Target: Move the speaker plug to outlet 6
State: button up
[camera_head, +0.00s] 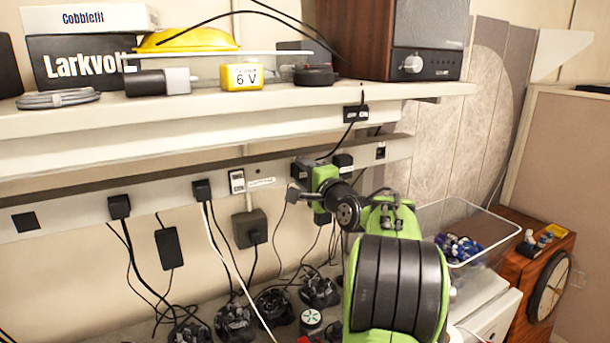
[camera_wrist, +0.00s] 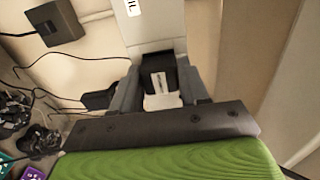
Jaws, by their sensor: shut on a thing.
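My gripper (camera_wrist: 158,95) is shut on a black plug (camera_wrist: 158,68), which carries a pale label, in the wrist view. In the head view my gripper (camera_head: 305,183) is at the outlet strip (camera_head: 80,214), and its green body hides most of the plug. A black cable runs from a clip (camera_head: 355,113) on the shelf edge down to the gripper, which fits the speaker plug. The plug is close to the strip; I cannot tell whether it is seated. The wooden speaker (camera_head: 428,40) stands on the shelf. Outlet numbers are not readable.
Outlets at the far left (camera_head: 25,222) and right end (camera_head: 381,152) look empty. A large adapter (camera_head: 250,228) hangs below the strip. Cables dangle over dark clutter.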

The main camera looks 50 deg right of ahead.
jog(key=o, duration=1.1)
jog(key=shift+w, duration=0.1)
jog(key=shift+c, duration=0.2)
jog(key=b+v, duration=0.4)
jog(key=v, duration=1.1)
jog(key=shift+s, duration=0.4)
